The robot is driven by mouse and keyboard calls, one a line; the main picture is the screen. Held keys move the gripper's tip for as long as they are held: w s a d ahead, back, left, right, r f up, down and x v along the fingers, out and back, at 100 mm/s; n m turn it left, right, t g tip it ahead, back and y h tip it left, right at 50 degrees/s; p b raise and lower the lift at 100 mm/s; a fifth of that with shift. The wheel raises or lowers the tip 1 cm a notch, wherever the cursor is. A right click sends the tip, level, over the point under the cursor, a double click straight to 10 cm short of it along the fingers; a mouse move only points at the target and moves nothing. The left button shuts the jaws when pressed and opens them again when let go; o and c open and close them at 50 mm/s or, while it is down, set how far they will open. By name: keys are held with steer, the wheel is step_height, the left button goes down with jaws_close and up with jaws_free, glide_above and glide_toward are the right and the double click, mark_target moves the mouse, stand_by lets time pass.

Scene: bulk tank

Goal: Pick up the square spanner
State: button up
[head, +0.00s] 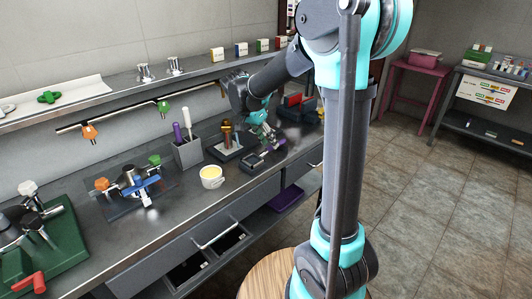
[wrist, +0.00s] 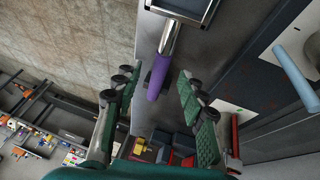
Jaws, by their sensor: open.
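My gripper (wrist: 156,76) is open, one finger on each side of the purple handle, with gaps on both sides. In the head view my gripper (head: 262,130) is low over the bench, just behind the small dark tray (head: 250,163), and partly hides what is beneath it.
A grey holder (head: 188,154) with purple and white handles stands left of my gripper, near a cup with yellow contents (head: 212,177). A pale blue bar (wrist: 296,76) shows at right in the wrist view. A wall shelf runs behind.

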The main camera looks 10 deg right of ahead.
steer(key=shift+x, duration=1.1)
jaws_close()
